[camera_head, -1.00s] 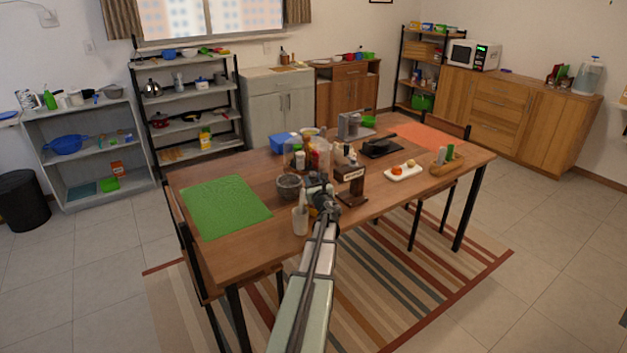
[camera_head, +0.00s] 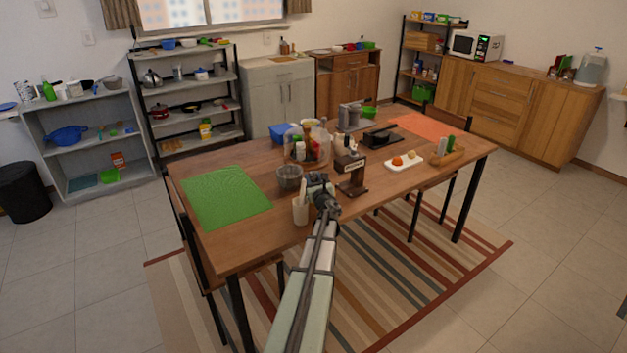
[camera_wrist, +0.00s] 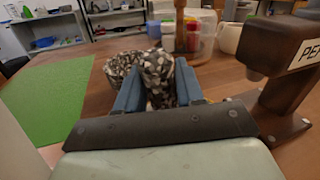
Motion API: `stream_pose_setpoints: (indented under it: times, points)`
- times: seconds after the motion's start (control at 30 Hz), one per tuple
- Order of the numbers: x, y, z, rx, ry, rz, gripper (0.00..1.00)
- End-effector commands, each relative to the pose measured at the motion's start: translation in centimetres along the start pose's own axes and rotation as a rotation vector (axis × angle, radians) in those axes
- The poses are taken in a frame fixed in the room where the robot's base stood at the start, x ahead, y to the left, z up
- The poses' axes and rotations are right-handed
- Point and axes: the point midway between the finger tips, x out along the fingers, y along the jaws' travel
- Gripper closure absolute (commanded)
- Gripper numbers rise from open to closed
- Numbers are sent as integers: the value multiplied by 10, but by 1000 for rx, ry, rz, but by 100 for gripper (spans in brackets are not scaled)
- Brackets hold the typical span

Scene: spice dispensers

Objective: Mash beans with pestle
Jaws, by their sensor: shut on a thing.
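The grey speckled mortar (camera_head: 289,178) stands on the wooden table, right of the green mat. It also shows in the wrist view (camera_wrist: 122,66), just beyond the left finger. My gripper (camera_head: 318,182) is low over the table, right of the mortar. In the wrist view its blue fingers (camera_wrist: 158,92) are shut on the speckled pestle (camera_wrist: 157,70), which stands roughly upright between them. The pestle overlaps the mortar's right side in that view; I cannot tell whether they touch. The mortar's inside is hidden, and I see no beans.
The brown pepper dispenser (camera_head: 351,172) stands close right of my gripper. A pale cup (camera_head: 300,211) with utensils is in front of the mortar. A round clear holder (camera_head: 306,145) with spice bottles is behind. The green mat (camera_head: 228,197) is bare at the left.

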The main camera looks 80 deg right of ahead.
Motion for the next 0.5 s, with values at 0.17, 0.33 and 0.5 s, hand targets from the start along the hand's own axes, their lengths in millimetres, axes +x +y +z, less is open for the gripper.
stream_pose_setpoints:
  times: [0.17, 0.33, 0.5]
  points:
    - [0, -2, 18, -1, -3, 0, 93]
    - [1, -4, 34, -1, -2, 0, 93]
    - [1, -5, 42, 0, -1, 0, 93]
